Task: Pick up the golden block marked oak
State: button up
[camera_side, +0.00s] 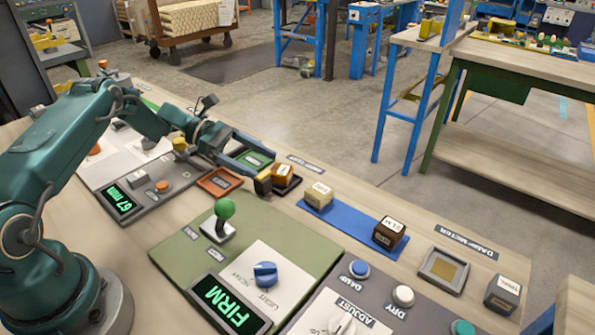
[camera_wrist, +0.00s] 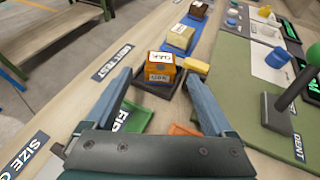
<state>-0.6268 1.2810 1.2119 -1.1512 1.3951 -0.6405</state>
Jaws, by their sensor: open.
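A golden-orange block (camera_wrist: 160,73) with white labels sits in a dark shallow tray (camera_wrist: 155,92) in the wrist view; its small lettering is hard to read but looks like "OAK". In the side view the block (camera_side: 283,170) shows small in its dark tray (camera_side: 285,185), just beyond my fingers. My gripper (camera_wrist: 158,82) is open and empty, its blue-grey fingers spread wide short of the block. My gripper (camera_side: 265,165) also shows low over the bench in the side view. A small yellow piece (camera_wrist: 196,65) stands close to the right of the block.
A pale tan block (camera_side: 318,196) and a dark brown block (camera_side: 388,233) stand on a blue strip (camera_side: 350,218). A grey block (camera_side: 502,294) stands farther right. Green (camera_side: 255,158) and orange (camera_side: 220,181) trays lie below my gripper. A green-knobbed lever (camera_side: 224,210) rises nearby.

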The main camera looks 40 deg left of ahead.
aim_at(281, 175)
jog(key=shift+x, duration=1.6)
grip_shut()
